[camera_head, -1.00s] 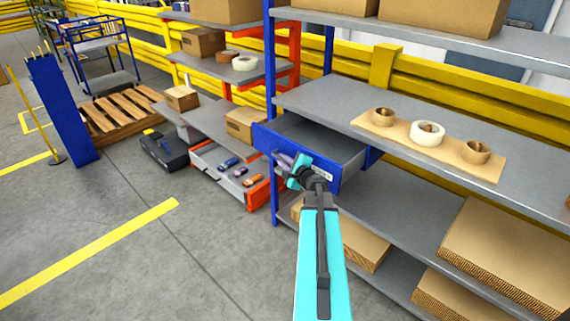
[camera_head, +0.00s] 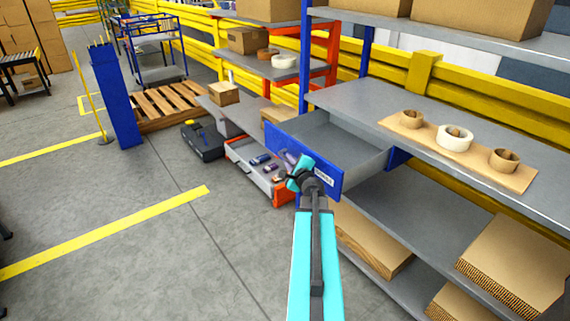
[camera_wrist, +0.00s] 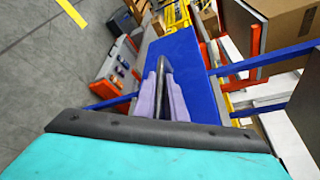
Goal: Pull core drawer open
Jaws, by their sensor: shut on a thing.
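The core drawer (camera_head: 328,175) has a blue front with a small white label and a grey inside. It stands well out from under the grey shelf board and looks empty. The fingers partly hide the handle.
On the shelf board (camera_head: 350,95) a cardboard sheet (camera_head: 478,157) carries tape rolls. Flat cardboard stacks (camera_head: 515,250) lie on the lower shelves. A black toolbox (camera_head: 203,140) stands on the floor.

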